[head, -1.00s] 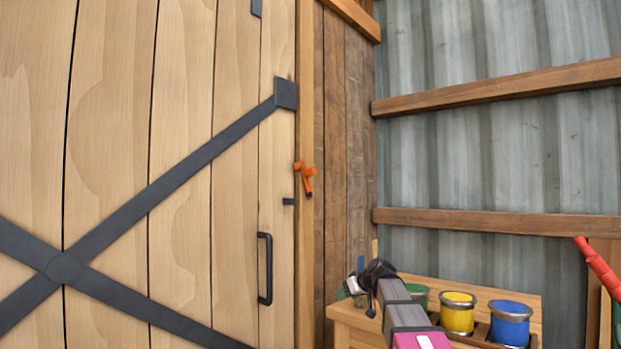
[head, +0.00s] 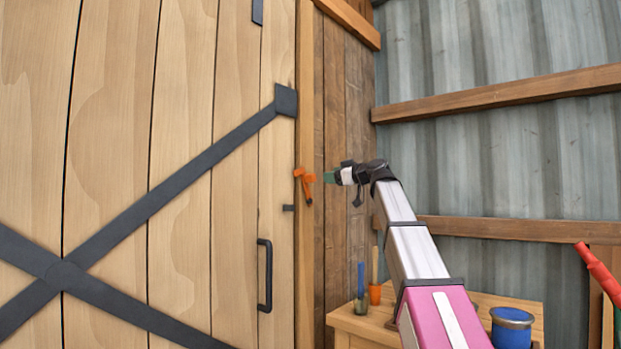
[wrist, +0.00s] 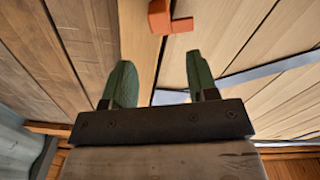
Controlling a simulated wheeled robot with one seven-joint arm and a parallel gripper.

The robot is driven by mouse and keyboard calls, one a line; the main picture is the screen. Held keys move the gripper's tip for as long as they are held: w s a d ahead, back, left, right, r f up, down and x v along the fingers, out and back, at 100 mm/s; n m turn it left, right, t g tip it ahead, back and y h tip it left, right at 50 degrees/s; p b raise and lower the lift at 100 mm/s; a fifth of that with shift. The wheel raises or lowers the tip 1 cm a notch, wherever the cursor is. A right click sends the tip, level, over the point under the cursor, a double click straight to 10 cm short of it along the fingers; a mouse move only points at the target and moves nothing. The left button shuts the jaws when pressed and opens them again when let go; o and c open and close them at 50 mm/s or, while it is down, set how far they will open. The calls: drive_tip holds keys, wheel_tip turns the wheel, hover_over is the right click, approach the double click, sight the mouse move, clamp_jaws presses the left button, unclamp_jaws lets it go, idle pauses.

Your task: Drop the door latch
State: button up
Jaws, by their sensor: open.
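The orange door latch (head: 304,183) is on the light wooden post at the right edge of the plank door (head: 182,130). It has a short arm across its top and a part hanging down. A small dark bracket (head: 288,208) sits on the door edge, below and left of it. My gripper (head: 329,177) is open and empty, just right of the latch. In the wrist view, the latch (wrist: 170,16) shows at the top, beyond the two green fingertips (wrist: 160,62) and apart from them.
A black door handle (head: 265,275) is below the latch. A wooden bench (head: 365,327) stands at lower right with a blue paint can (head: 512,327) and small pots. Wooden rails (head: 500,92) cross the metal wall.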

sight(314, 176)
drive_tip(key=x, duration=1)
drive_tip(key=shift+w+a, duration=0.3)
drive_tip(key=shift+c, duration=0.3)
clamp_jaws()
